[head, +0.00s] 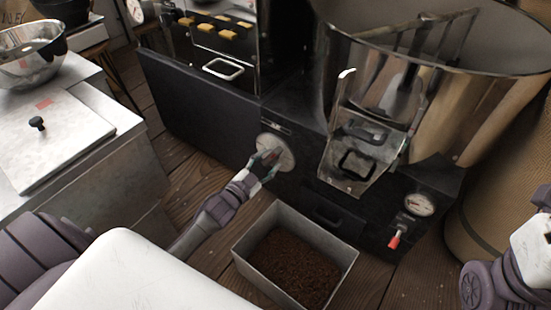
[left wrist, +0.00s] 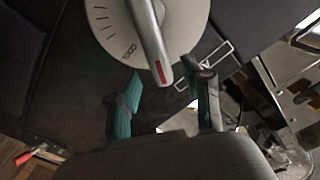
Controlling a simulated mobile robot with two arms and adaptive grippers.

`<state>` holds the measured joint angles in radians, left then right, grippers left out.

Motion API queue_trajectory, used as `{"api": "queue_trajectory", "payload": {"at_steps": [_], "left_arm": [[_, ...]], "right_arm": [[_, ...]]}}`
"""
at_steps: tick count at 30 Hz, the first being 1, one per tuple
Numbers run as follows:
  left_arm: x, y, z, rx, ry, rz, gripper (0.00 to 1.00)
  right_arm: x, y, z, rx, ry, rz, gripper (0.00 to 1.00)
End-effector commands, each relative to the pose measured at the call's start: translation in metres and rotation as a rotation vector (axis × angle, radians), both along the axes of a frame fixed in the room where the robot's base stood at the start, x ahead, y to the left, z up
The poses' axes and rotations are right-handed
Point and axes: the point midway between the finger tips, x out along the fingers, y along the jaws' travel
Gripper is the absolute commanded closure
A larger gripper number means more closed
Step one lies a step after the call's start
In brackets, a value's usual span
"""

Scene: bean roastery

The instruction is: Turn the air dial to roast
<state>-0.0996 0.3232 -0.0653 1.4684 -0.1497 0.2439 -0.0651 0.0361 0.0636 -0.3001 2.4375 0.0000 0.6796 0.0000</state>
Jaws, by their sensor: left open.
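The air dial (head: 283,148) is a pale round plate on the front of the dark roaster. My left gripper (head: 266,158) is open in front of the dial. In the left wrist view its fingertips (left wrist: 163,80) stand either side of the handle's end, with the right one closer; contact cannot be told. My right gripper is not visible.
A metal bin (head: 244,258) of brown grounds stands on the floor below the dial. A white-topped cabinet (head: 85,130) with a steel bowl (head: 30,62) stands left.

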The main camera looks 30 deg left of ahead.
Motion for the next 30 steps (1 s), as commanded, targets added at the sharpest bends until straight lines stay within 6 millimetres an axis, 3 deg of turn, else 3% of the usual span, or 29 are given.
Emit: {"api": "queue_trajectory", "payload": {"at_steps": [3,7,19,28,30], "left_arm": [[0.021,-0.003,-0.003,0.000,-0.002,-0.001,0.50],[0.035,-0.005,-0.002,0.000,0.000,0.000,0.50],[0.042,-0.006,0.000,-0.001,0.001,0.000,0.50],[0.042,-0.006,0.000,-0.001,0.001,0.000,0.98],[0.042,-0.006,-0.001,-0.001,0.001,0.000,1.00]], "right_arm": [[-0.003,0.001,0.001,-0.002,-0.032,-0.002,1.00],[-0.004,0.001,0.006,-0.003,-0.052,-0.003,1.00],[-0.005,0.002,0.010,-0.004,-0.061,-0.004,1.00],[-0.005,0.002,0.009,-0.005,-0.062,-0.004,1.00],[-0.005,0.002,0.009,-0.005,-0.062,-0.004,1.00]]}}
